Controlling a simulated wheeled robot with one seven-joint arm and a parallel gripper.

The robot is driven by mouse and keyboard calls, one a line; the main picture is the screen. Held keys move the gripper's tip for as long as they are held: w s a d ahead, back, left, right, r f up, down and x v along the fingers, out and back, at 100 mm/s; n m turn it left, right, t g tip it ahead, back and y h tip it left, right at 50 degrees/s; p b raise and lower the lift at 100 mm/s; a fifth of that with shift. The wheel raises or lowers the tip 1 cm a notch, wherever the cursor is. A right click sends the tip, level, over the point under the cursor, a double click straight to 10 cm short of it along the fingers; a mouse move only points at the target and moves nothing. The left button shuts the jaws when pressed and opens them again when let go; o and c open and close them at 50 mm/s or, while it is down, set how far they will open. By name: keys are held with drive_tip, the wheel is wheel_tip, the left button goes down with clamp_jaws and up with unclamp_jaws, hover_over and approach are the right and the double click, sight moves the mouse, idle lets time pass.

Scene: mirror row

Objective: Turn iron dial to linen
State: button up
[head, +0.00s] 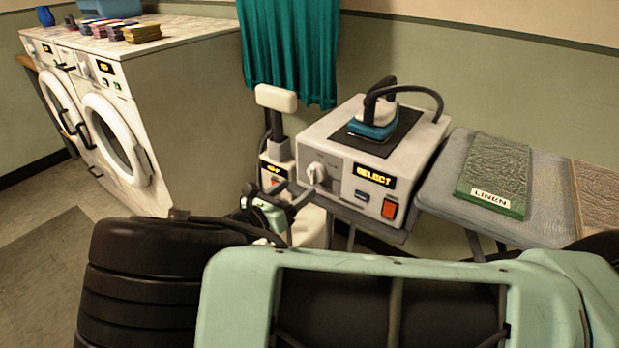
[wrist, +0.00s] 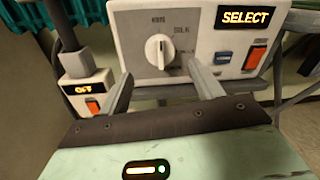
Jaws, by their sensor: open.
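The iron dial (wrist: 158,50) is a white knob on the grey front panel of the iron station (head: 340,140). Its dark mark points upward in the wrist view. SILK is printed to its upper right; the other labels are too small or partly hidden to read surely. The dial also shows in the head view (head: 316,173). The display (wrist: 244,18) reads SELECT. My gripper (wrist: 160,82) is open and empty, its fingers either side of and just below the dial, apart from it. A green cloth (head: 494,175) labelled LINEN lies on the ironing board (head: 548,205).
An iron (head: 374,122) with a cord stands on top of the station. An orange switch (wrist: 254,59) and a blue button (wrist: 223,58) are right of the dial. A small box (wrist: 88,93) reading OFF stands left of my gripper. Washers (head: 120,120) stand at left.

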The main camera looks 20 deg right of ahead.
sight(311, 178)
drive_tip(key=x, duration=0.6)
drive_tip(key=shift+c, duration=0.4)
drive_tip(key=c, duration=0.9)
